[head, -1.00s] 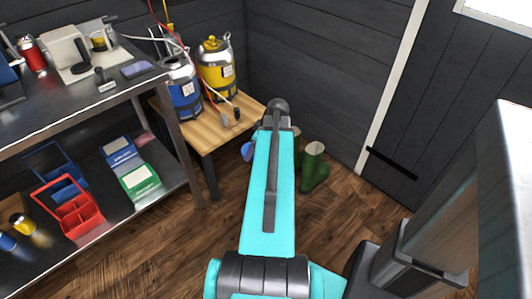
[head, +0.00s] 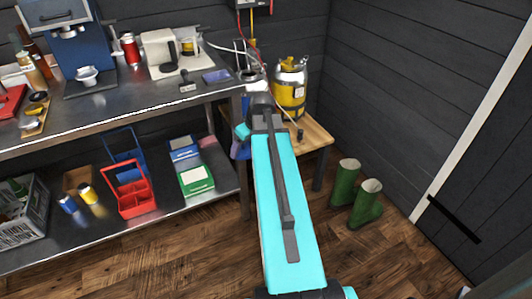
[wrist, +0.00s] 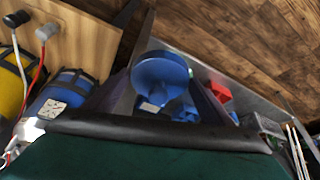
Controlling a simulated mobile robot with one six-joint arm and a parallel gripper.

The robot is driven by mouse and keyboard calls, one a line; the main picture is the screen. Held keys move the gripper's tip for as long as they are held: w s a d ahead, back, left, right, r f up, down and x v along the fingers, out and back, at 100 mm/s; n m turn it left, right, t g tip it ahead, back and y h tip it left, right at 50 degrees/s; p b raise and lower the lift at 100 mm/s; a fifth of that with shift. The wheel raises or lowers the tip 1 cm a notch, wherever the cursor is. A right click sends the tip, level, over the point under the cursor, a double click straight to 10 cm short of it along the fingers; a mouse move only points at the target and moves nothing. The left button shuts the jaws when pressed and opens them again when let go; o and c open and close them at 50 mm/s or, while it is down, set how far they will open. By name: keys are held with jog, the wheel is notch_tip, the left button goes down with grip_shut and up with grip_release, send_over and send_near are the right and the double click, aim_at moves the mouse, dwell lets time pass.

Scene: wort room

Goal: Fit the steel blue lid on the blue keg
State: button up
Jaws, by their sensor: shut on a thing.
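The steel blue lid (wrist: 160,78) is a round blue disc, gripped between the dark fingers of my gripper (wrist: 158,100) in the wrist view. A bluish patch that looks like the lid (head: 239,149) shows left of my arm in the head view. The blue keg (wrist: 66,92) stands to the left of the lid in the wrist view, apart from it. In the head view the keg's metal top (head: 252,75) shows, while my arm hides most of its blue body. My gripper's fingers are hidden in the head view.
A yellow keg (head: 290,88) stands beside the blue keg on the wooden table (head: 315,137), with hoses and cables around them. A steel bench (head: 130,98) holding several items is at left. Green boots (head: 356,190) stand on the floor at right.

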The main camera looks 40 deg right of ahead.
jog(key=w+a+r, duration=0.3)
jog(key=a+r, duration=0.2)
jog(key=a, duration=0.6)
jog(key=w+a+r, duration=0.4)
jog(key=a+r, duration=0.2)
jog(key=a, duration=0.6)
jog(key=w+a+r, duration=0.4)
jog(key=a+r, duration=0.1)
jog(key=a, duration=0.7)
jog(key=shift+w+r, duration=0.25)
jog(key=shift+r, duration=0.1)
jog(key=shift+a, duration=0.15)
